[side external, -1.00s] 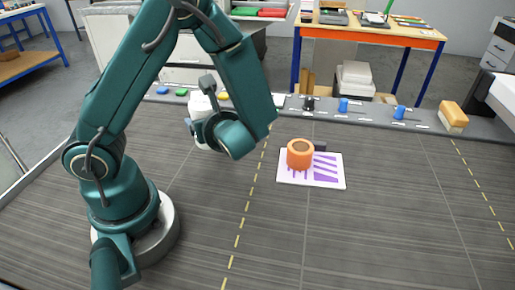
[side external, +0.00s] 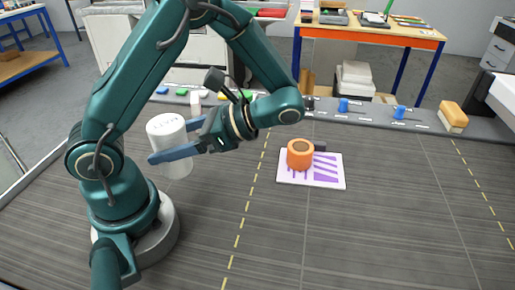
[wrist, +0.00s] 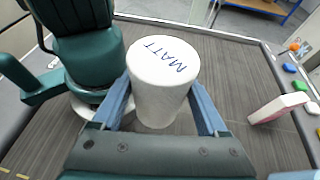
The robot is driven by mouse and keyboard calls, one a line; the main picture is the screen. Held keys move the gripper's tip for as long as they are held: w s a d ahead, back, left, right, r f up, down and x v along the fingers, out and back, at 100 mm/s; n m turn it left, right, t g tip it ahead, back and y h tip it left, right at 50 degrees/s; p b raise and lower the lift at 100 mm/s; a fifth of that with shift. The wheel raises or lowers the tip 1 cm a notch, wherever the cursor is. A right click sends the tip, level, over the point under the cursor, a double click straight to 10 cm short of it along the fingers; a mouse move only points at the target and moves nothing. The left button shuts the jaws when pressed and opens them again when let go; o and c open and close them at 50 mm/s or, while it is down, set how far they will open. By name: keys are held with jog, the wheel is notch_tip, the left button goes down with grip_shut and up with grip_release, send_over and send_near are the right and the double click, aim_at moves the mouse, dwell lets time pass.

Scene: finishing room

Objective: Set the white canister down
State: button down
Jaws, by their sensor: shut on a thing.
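The white canister (side external: 168,130) is upright, with its lid facing up, left of centre in the side view. In the wrist view the canister (wrist: 163,85) shows dark blue letters, "MATT", on its top. My gripper (side external: 178,150) is shut on the canister, with one blue-grey finger on each side of its body. The gripper's fingers also show in the wrist view (wrist: 160,105). The canister's base is near the grey table surface (side external: 215,215), but I cannot tell whether it touches.
An orange ring-shaped object (side external: 300,154) sits on a white sheet with purple stripes (side external: 328,172).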

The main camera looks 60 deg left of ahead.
jog(key=w+d+r+n+g+h, duration=0.1)
jog(key=d+n+g+h, duration=0.2)
jog(key=d+n+h, duration=0.75)
jog(key=w+d+r+n+t+h, duration=0.2)
jog(key=w+r+n+t+h, duration=0.15)
jog(key=w+n+h, duration=0.3)
jog(key=shift+m+t+h, duration=0.3)
jog(key=shift+t, duration=0.15)
jog(key=shift+s+d+f, duration=0.55)
jog(key=shift+d+f, duration=1.25)
jog(key=shift+f, duration=0.2)
jog(key=shift+s+d+f, duration=0.6)
jog(key=shift+d+f, duration=1.2)
jog(key=shift+f, duration=0.25)
jog(key=shift+s+d+f, duration=0.55)
jog(key=shift+d+f, duration=1.25)
jog(key=shift+f, duration=0.2)
jog(key=shift+f, duration=0.15)
grip_release()
